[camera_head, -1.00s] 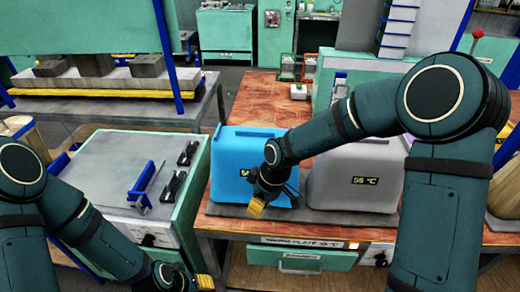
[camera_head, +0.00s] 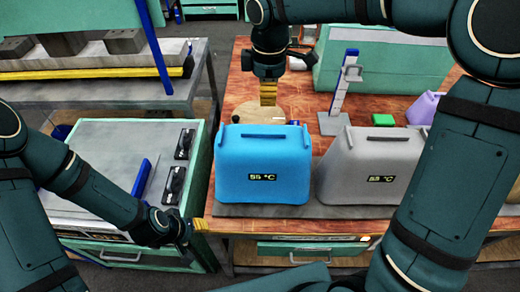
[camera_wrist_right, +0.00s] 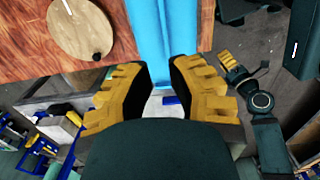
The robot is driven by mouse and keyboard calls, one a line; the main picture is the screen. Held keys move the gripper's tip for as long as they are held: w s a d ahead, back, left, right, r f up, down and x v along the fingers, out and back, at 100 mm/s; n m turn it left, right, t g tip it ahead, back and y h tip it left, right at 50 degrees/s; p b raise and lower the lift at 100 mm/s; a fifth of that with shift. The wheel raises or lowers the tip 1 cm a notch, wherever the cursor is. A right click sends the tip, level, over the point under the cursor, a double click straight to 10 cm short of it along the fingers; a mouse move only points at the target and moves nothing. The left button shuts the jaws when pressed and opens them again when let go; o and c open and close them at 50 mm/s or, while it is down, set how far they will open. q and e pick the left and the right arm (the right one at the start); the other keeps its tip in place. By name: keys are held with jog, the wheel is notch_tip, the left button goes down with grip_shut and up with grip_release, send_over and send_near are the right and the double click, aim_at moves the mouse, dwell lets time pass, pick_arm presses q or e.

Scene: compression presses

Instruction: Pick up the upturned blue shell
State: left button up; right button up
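The blue shell (camera_head: 262,180) stands on a dark plate on the work table, with a bar handle on top and a 55 °C display on its front. My right gripper (camera_head: 268,100) points down, appearing above and behind the shell in the head view. In the right wrist view my right gripper (camera_wrist_right: 160,80) is open and empty, with the blue shell (camera_wrist_right: 162,30) beyond the gap between its fingers. My left gripper (camera_head: 200,225) is low at the table's left front corner, apart from the shell; its opening is unclear.
A grey shell (camera_head: 370,175) with its own display stands just right of the blue one. A round wooden disc (camera_head: 240,113) lies behind the blue shell. A clamp stand (camera_head: 345,85), a green block (camera_head: 383,120) and a purple container (camera_head: 424,107) are farther right. A grey-topped cabinet (camera_head: 100,150) stands left.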

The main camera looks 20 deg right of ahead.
aim_at(267, 133)
jog(key=f, duration=0.8)
jog(key=shift+s+b, duration=0.35)
notch_tip(267, 133, down, 5)
jog(key=shift+r, duration=0.1)
jog(key=shift+s, duration=0.1)
grip_shut()
